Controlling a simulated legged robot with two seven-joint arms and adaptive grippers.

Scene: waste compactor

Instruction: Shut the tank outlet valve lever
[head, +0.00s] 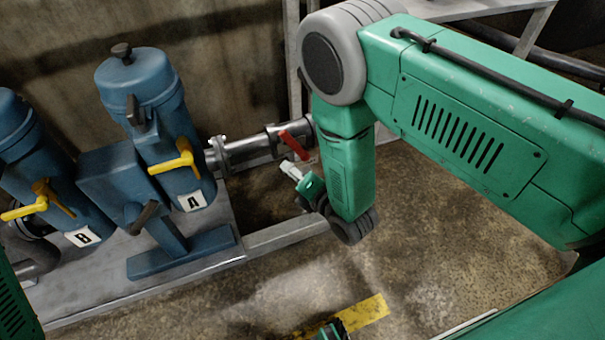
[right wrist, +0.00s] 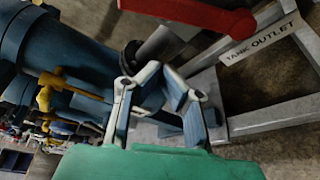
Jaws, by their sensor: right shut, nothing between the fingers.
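The red tank outlet valve lever (head: 294,146) sits on the grey pipe right of filter A in the head view and lies crosswise to the pipe. In the right wrist view the lever (right wrist: 190,12) crosses the top, cut off by the edge. A "TANK OUTLET" plate (right wrist: 258,42) is beside it. My right gripper (head: 287,168) is just below the lever in the head view, apart from it as far as I can see. In the right wrist view its fingers (right wrist: 161,73) are together and empty. A green and black part at the bottom edge may be my left gripper (head: 334,329).
Blue filters A (head: 150,95) and B (head: 12,130) with yellow levers stand on a metal skid (head: 185,280) at left. A metal frame (head: 292,60) rises behind the pipe. The floor (head: 440,210) right of the skid is clear, with a yellow stripe (head: 365,313).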

